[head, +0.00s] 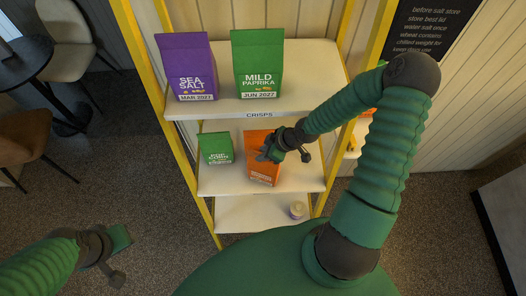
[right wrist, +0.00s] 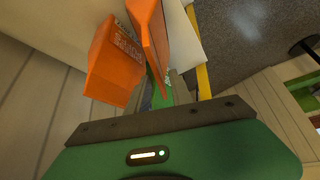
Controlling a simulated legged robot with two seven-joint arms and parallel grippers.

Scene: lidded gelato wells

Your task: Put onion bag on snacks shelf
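An orange bag (head: 262,170) stands on the middle shelf, partly covered by my right gripper; its small label is too blurred to read, so I cannot tell if it is the onion bag. My right gripper (head: 268,153) is at its upper part, and the contact between fingers and bag is unclear. In the right wrist view, orange bag surfaces (right wrist: 112,65) fill the upper left, close ahead of the palm. My left gripper (head: 119,238) is low at the left, away from the shelves, with nothing visible in it. No shelf label reading snacks shows.
The top shelf (head: 310,75), labelled CRISPS, holds a purple bag (head: 187,68) and a green bag (head: 257,65). A small green bag (head: 215,148) stands left of the orange one. Yellow posts (head: 141,50) flank the shelves.

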